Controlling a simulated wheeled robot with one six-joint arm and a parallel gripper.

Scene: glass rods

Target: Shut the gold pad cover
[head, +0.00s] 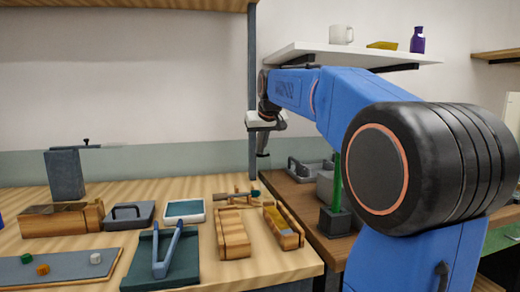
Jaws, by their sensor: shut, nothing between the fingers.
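A long wooden block (290,238) stands at the right end of the light wooden table, with a gold-yellow patch (275,216) on its top. This may be the gold pad, but I cannot tell which part is its cover or how far open it is. My gripper (262,152) points down above the back right of the table, behind the block and well above it. It is shut and empty, touching nothing that I can see.
A similar wooden block (232,235) stands just left. Blue tongs (168,252) rest on a dark green stand. A grey lidded box (130,214), a white-rimmed pad (185,210) and a wooden box (60,220) stand further left. A green rod stands upright in a dark holder (334,221) at right.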

